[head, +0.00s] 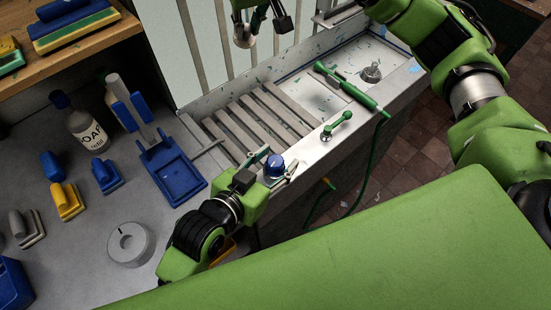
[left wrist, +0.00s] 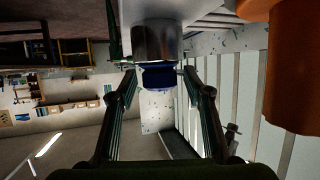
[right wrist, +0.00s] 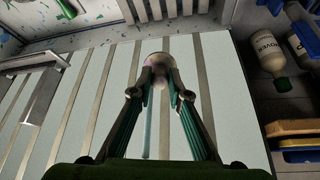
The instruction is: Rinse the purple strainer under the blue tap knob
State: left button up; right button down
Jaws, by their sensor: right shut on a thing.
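The blue tap knob (head: 275,166) stands on the front rim of the sink. My left gripper (head: 278,164) is at the knob. In the left wrist view its open fingers lie either side of the blue knob (left wrist: 158,76), with small gaps showing. My right gripper (head: 245,32) is at the top of the head view, behind the sink. In the right wrist view it (right wrist: 160,78) is shut on a small, rounded, pale purplish thing (right wrist: 158,66), which looks like the purple strainer. Most of it is hidden by the fingers.
The sink (head: 315,140) has grey slats at left and an open area at right. A green tap handle (head: 338,124) and a green hose sprayer (head: 345,85) are on it. A blue dustpan (head: 172,172), a soap bottle (head: 84,125) and several brushes stand on the left counter.

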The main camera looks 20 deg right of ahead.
pick_arm(q)
jog(key=v, duration=1.2)
jog(key=shift+d+r, duration=0.15)
jog(key=shift+d, duration=0.05)
dwell(0.9)
jog(key=shift+a, duration=0.2)
jog(key=x, duration=1.2)
jog(key=c, duration=1.1)
